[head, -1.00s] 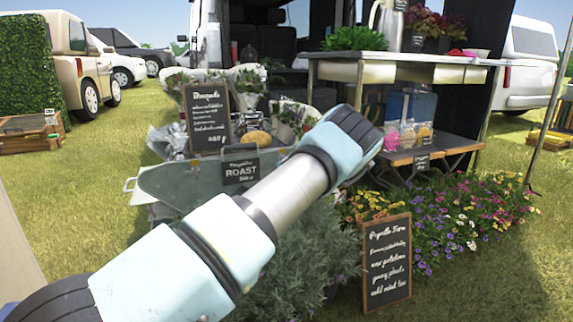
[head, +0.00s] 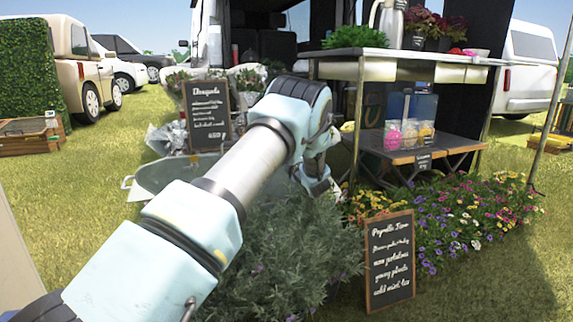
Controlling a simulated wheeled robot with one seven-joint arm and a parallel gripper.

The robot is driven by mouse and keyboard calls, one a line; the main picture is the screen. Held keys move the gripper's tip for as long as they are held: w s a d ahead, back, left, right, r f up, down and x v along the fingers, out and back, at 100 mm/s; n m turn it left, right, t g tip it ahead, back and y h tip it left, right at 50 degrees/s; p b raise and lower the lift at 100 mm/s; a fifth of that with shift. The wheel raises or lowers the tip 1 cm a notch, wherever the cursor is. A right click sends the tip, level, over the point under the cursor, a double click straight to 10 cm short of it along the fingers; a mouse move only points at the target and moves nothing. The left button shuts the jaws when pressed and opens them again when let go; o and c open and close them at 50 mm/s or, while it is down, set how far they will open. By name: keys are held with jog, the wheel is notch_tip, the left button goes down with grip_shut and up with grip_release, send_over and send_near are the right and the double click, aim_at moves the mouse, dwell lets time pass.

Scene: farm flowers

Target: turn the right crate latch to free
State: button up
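I cannot make out a crate latch in the head view. A wooden crate (head: 28,140) stands on the grass at the far left, and yellow-brown crate-like boxes (head: 551,138) are partly cut off at the far right; no latch can be told on either. My arm reaches from the lower left to the middle of the picture. Its wrist (head: 318,178) bends down in front of the flower stall, beside the display table. My gripper's fingers do not show, so nothing held can be seen.
A steel table (head: 405,70) with plants and a jug stands over a lower wooden shelf (head: 420,152). Flowers (head: 460,215), a grey-green bush (head: 290,255) and a chalkboard sign (head: 389,262) fill the front. A metal trough (head: 150,180) is left of my arm. Open grass lies at left and right.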

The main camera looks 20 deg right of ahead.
jog(key=shift+n+b, duration=0.45)
jog(key=shift+n, duration=0.55)
jog(key=shift+d, duration=0.1)
jog(key=o, duration=1.4)
jog(key=shift+c, duration=0.2)
jog(key=s+d+p, duration=0.1)
jog(key=s+p, duration=0.3)
jog(key=s, duration=0.6)
jog(key=shift+s, duration=0.4)
jog(key=shift+d, duration=0.1)
